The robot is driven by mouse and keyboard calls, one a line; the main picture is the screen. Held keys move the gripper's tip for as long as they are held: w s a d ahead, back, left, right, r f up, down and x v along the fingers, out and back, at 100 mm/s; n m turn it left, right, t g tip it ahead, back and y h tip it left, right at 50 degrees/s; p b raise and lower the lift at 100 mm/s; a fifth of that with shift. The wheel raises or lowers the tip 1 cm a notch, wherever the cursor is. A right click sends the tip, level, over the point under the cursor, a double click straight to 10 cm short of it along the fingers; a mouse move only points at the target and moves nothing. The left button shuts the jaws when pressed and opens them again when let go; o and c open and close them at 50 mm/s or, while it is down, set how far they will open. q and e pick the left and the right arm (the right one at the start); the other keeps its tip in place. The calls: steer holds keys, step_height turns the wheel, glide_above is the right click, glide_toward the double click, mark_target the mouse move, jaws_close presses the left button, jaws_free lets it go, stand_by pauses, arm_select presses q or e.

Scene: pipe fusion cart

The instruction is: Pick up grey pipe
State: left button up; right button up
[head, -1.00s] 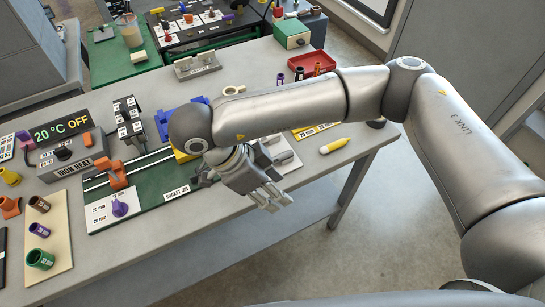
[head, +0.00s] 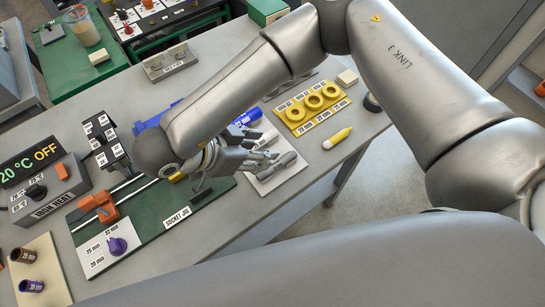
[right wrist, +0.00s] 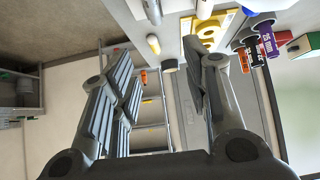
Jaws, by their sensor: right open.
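The grey pipe (head: 277,172) lies on a pale tray (head: 262,188) near the front edge of the table in the head view. My right gripper (head: 262,160) is open and empty, at the left end of the pipe; its fingers partly overlap the pipe and tray in this view. Whether they touch the pipe I cannot tell. My left gripper is not in view.
A green socket jig (head: 160,215) lies left of the gripper. A blue pipe (head: 246,118) lies behind it. A yellow tray with rings (head: 297,125) and a yellow marker (head: 337,139) are to the right. The iron heater (head: 45,195) stands at far left.

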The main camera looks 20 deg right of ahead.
steer(key=p, duration=0.1)
glide_toward(280, 161)
steer(key=shift+s+d, duration=0.1)
steer(key=shift+d, duration=0.3)
steer(key=shift+w+d+f+p, duration=0.2)
steer(key=shift+d+f+p, duration=0.1)
steer(key=shift+f, duration=0.2)
steer(key=shift+w+d+f+p, duration=0.2)
steer(key=shift+w+f+p, duration=0.05)
steer(key=shift+f, duration=0.25)
steer(key=shift+p+x, duration=0.35)
steer(key=shift+x, duration=0.7)
steer(key=p+x, duration=0.1)
steer(key=x, duration=0.2)
steer(key=shift+d+f, duration=0.25)
steer(key=shift+f, duration=0.05)
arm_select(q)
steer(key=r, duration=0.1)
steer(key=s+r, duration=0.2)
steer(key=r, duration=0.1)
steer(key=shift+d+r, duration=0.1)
arm_select(e)
steer(key=c, duration=0.8)
